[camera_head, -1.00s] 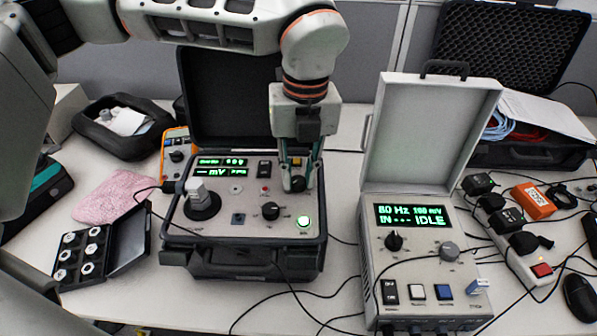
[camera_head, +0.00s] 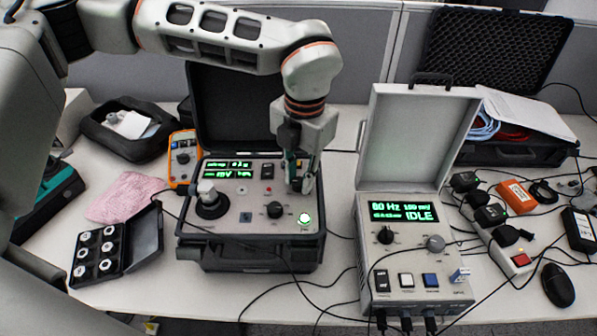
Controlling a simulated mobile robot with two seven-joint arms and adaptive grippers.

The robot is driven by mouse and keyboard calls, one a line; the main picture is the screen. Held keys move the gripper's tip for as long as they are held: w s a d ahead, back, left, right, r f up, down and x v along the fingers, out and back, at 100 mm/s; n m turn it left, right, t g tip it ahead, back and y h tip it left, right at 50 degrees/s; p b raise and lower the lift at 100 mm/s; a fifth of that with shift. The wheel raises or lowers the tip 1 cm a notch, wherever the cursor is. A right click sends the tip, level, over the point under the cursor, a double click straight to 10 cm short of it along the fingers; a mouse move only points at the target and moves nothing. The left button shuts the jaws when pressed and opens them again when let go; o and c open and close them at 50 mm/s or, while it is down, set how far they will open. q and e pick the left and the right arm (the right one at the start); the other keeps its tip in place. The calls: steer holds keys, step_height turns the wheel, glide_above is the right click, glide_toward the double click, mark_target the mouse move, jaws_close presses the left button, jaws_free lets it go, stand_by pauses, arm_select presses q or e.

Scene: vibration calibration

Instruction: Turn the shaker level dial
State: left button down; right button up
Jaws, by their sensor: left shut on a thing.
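The shaker unit is an open black case with a grey panel (camera_head: 245,222), left of centre. My left gripper (camera_head: 298,184) points down at the panel's upper right and is shut on a small dark dial (camera_head: 296,186). The fingers hide most of that dial. Another black knob (camera_head: 275,210) sits lower on the panel, left of the gripper and clear of it. Two green displays (camera_head: 228,170) are lit at the panel's upper left. A round green button (camera_head: 305,218) glows at lower right. My right gripper is out of view.
A grey-lidded instrument (camera_head: 415,240) reading IDLE stands to the right. A sensor on a round black mount (camera_head: 210,203) is on the panel's left. An orange multimeter (camera_head: 183,158), a pink cloth (camera_head: 127,197) and a black tray of nuts (camera_head: 98,255) lie further left. Cables cross the front.

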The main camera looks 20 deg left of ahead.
arm_select(q)
steer(key=m, duration=0.2)
steer(key=shift+m+p, duration=0.4)
steer(key=m, duration=0.3)
steer(key=shift+m+p, duration=0.3)
steer(key=shift+p, duration=0.1)
steer(key=m+p, duration=0.1)
steer(key=m, duration=0.4)
steer(key=shift+s, duration=0.1)
steer(key=m, duration=0.3)
steer(key=shift+h, duration=0.3)
steer(key=shift+a+m+p, duration=0.1)
steer(key=shift+m+p, duration=0.4)
steer(key=shift+m, duration=0.8)
steer(key=c, duration=2.1)
jaws_free()
